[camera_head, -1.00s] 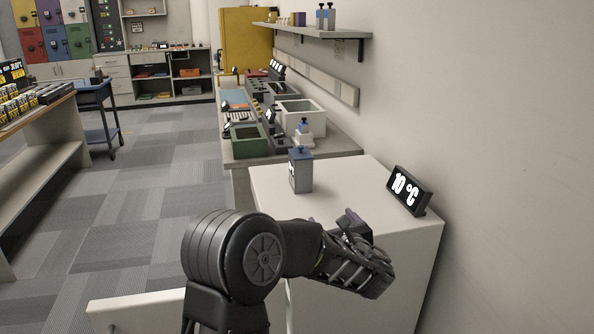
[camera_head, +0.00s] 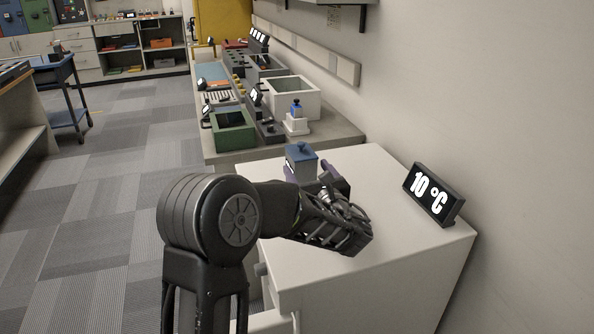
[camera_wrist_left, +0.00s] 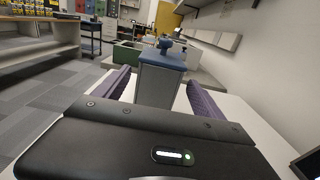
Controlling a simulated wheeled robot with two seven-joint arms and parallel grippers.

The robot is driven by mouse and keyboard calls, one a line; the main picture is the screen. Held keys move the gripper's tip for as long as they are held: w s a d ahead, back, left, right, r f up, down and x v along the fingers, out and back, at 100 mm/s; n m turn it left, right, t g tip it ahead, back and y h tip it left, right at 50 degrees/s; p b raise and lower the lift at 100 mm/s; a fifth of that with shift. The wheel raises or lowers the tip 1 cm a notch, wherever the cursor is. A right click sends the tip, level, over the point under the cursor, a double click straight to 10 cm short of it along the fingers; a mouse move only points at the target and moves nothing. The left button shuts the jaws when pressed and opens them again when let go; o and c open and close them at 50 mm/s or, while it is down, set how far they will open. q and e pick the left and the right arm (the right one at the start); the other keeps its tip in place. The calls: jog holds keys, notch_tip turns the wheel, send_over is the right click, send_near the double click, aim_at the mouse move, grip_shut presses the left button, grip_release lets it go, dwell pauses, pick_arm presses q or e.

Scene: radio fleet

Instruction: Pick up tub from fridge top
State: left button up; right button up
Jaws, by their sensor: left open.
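The tub is a grey box with a blue lid and a knob. It stands upright on the white fridge top (camera_head: 385,235), and its lid and upper part show in the head view (camera_head: 302,160). In the left wrist view the tub (camera_wrist_left: 158,82) is centred between two purple fingers. My left gripper (camera_head: 320,178) is open, with one finger on each side of the tub; I cannot tell whether they touch it. The arm hides the tub's lower part in the head view. My right gripper is not in view.
A "10 °C" display (camera_head: 434,194) stands on the fridge top near the wall. Behind the fridge, a bench holds a green bin (camera_head: 233,136), a white bin (camera_head: 293,97) and a small white item with a blue top (camera_head: 296,120). The fridge top's near right is clear.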

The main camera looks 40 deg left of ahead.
pick_arm(q)
jog(key=shift+d, duration=0.1)
jog(key=shift+x, duration=1.3)
jog(key=shift+p+x, duration=0.5)
jog(key=shift+x, duration=2.1)
jog(key=shift+s, duration=0.2)
jog(key=shift+r, duration=0.1)
jog(key=c, duration=1.6)
